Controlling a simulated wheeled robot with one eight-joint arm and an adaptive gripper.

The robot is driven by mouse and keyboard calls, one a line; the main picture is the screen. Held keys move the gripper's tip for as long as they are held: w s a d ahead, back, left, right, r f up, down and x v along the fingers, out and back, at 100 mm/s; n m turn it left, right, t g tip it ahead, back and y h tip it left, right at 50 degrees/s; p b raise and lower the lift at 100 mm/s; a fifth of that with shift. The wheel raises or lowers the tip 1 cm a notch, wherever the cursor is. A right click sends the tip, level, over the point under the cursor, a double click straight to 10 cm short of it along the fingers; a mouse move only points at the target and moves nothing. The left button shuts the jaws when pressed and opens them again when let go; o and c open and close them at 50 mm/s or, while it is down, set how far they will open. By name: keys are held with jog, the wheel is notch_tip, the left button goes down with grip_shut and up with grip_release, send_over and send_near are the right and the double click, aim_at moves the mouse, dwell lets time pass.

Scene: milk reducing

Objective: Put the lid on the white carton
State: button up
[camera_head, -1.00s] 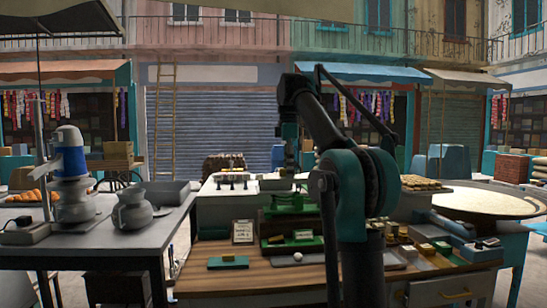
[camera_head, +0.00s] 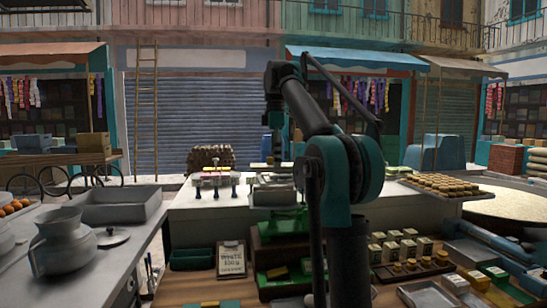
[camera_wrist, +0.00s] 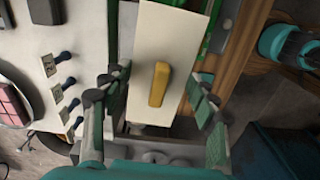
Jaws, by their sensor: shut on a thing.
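A flat cream lid with a yellow handle bar (camera_wrist: 158,84) lies between the fingers of my gripper (camera_wrist: 160,95) in the wrist view. I cannot tell whether lid and box touch.
A stand with small handles (camera_head: 212,184) is left of the box. Small cartons (camera_head: 393,252) and a tray of round goods (camera_head: 447,185) are at right. A grey jug (camera_head: 62,240) stands on the left table.

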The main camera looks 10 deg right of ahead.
jog(key=shift+f, duration=2.85)
jog(key=shift+f, duration=0.85)
dwell(0.5)
jog(key=o, duration=0.8)
jog(key=shift+o, duration=0.4)
jog(key=o, duration=0.3)
